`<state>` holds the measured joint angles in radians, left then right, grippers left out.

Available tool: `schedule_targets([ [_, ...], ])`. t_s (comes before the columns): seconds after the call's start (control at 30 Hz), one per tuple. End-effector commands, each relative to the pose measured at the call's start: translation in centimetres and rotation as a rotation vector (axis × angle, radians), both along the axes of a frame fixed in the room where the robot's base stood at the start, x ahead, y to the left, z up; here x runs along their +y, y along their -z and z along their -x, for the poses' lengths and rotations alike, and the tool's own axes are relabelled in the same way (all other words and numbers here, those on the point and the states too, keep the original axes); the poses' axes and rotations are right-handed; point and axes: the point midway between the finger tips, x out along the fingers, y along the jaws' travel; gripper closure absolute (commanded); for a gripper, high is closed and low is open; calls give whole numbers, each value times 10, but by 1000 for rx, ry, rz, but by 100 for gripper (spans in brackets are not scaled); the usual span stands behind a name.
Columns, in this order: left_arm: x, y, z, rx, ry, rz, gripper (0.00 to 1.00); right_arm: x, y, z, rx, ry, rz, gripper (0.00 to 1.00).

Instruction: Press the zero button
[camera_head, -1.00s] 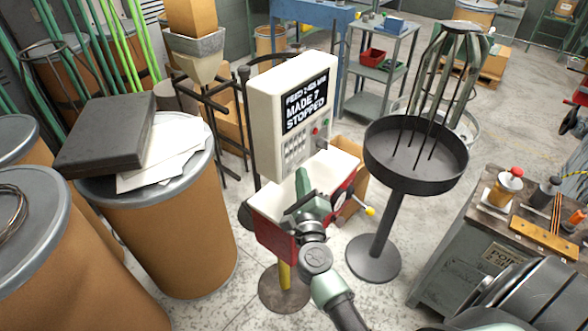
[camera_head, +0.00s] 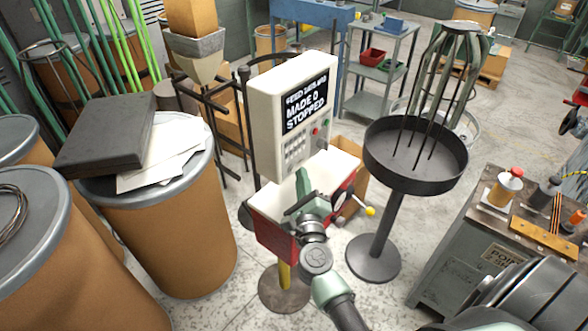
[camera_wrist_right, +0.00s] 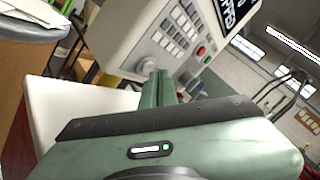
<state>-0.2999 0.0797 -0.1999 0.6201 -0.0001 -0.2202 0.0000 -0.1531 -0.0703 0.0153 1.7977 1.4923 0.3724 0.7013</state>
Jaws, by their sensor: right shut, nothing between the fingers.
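The white control box (camera_head: 262,115) of the spring coiler stands upright in the middle of the head view. Its black screen (camera_head: 305,103) reads "MADE 0" and "STOPPED". A keypad of small pale buttons (camera_head: 295,147) sits under the screen and also shows in the right wrist view (camera_wrist_right: 172,33). The button labels are too small to read, so I cannot tell which is zero. My right gripper (camera_head: 302,178) is shut and empty, just below the keypad. In the right wrist view its fingertips (camera_wrist_right: 154,74) point at the panel; contact is not visible. My left gripper is not in view.
A red button (camera_head: 314,131) and a green button sit right of the keypad. A white-topped red machine body (camera_head: 275,207) lies under the gripper. A dark round pan (camera_head: 415,180) on a stand is at right. Fibre drums (camera_head: 180,230) and a bench (camera_head: 455,255) flank the machine.

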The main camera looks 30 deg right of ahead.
Motion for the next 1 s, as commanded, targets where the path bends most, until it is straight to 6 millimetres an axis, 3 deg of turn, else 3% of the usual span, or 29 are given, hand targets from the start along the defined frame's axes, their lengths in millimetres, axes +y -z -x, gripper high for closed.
schedule_targets([
  [0.5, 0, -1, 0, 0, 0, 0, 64, -5, 0, 10, 1, 1, 2, 100],
  [1.0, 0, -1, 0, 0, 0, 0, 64, -22, 1, 52, 1, 1, 2, 100],
])
